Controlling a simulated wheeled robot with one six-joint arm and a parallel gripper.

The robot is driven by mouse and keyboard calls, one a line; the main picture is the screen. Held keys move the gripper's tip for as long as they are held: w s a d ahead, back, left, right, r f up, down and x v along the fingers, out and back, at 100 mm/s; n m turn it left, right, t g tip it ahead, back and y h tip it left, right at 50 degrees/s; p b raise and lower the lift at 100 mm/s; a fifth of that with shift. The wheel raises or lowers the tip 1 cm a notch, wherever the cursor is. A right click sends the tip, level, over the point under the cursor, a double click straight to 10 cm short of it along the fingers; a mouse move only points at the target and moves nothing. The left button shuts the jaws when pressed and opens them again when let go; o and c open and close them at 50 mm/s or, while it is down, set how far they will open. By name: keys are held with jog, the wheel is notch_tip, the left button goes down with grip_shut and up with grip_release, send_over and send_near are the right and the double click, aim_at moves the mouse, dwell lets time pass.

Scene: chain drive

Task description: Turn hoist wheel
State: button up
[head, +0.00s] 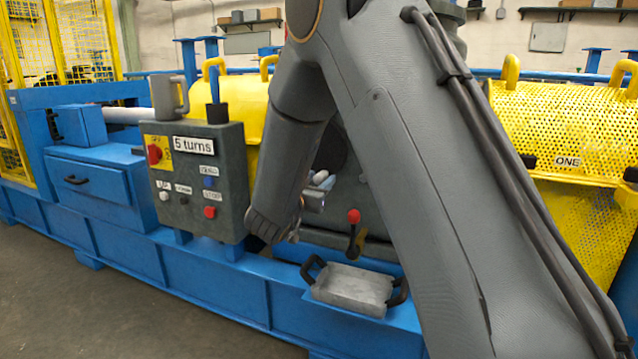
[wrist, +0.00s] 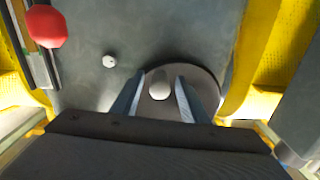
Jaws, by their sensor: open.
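In the wrist view, a dark round disc (wrist: 208,86), which looks like the hoist wheel, sits against a grey plate. A pale rounded knob (wrist: 159,92) shows in front of the disc. My gripper (wrist: 161,80) is open, with one finger on each side of the knob; I see gaps beside it and cannot tell the depth. In the head view my arm hides most of the wheel; a dark part of it (head: 331,150) shows beside the forearm. Pale parts near my gripper (head: 318,190) are too small to tell apart.
A red-knobbed lever (head: 354,216) stands right of my gripper, above a grey tray (head: 352,288). The control box (head: 200,180) at left reads "5 turns". Yellow perforated guards (head: 565,130) flank the wheel area. A small white button (wrist: 109,61) is on the plate.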

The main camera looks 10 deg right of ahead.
jog(key=shift+w+d, duration=0.2)
jog(key=shift+w, duration=0.05)
grip_shut()
jog(key=shift+a, duration=0.15)
